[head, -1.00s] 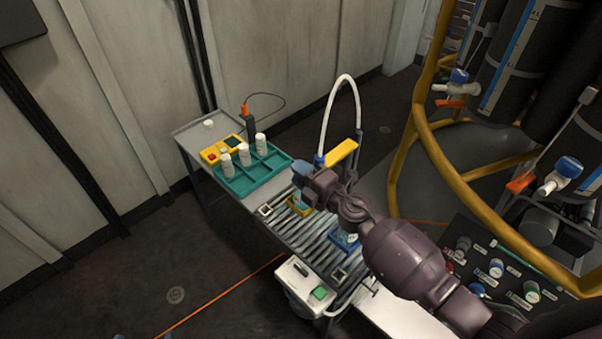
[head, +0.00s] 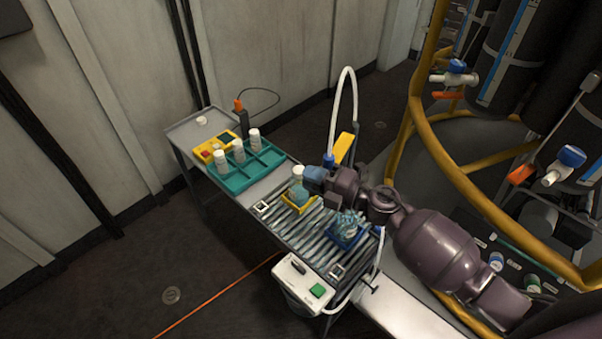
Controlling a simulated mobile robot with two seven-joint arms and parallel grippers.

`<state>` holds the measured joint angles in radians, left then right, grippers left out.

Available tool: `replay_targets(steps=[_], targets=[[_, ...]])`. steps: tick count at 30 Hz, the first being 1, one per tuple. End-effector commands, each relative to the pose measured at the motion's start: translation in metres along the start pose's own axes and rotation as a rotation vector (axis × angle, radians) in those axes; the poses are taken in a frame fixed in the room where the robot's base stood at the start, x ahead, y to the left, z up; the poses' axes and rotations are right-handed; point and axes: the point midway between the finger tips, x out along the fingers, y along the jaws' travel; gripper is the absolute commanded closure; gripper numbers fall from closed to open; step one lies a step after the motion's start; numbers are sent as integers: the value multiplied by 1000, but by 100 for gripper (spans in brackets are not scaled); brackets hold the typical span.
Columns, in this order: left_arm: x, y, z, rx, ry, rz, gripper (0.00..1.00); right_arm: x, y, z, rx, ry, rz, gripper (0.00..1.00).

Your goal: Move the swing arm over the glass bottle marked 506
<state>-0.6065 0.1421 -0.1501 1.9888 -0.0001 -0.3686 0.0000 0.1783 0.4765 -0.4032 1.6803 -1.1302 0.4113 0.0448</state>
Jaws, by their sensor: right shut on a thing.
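The swing arm (head: 344,147) is yellow and stands at the far side of the cart, with a white hose and a blue fitting (head: 328,160) at its end. My right gripper (head: 316,175) is shut at that end, on the swing arm; its fingertips are partly hidden. A clear glass bottle (head: 298,189) stands in a yellow holder on the rollers, just left of my gripper. A second piece of glassware (head: 349,225) sits in a blue holder nearer the front. I cannot read the number 506 on either. My left gripper is not in view.
A teal tray (head: 236,183) with several white bottles stands on the cart's left, beside a yellow device (head: 215,146). A white control box (head: 302,281) with a green button is at the front. A yellow rail (head: 440,150) curves close to my right arm.

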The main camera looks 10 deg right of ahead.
Motion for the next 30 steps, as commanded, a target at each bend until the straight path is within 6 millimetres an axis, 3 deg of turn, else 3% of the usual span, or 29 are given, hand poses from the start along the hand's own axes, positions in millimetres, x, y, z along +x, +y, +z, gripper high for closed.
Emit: replay_targets(steps=[3,15,21,30], targets=[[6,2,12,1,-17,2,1,-20,-6,0,0,106,-7,100],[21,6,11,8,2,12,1,-70,-5,8,2,411,-5,100],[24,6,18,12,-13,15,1,-84,-3,13,2,499,-3,100],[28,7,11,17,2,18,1,-91,-1,16,1,550,-1,100]])
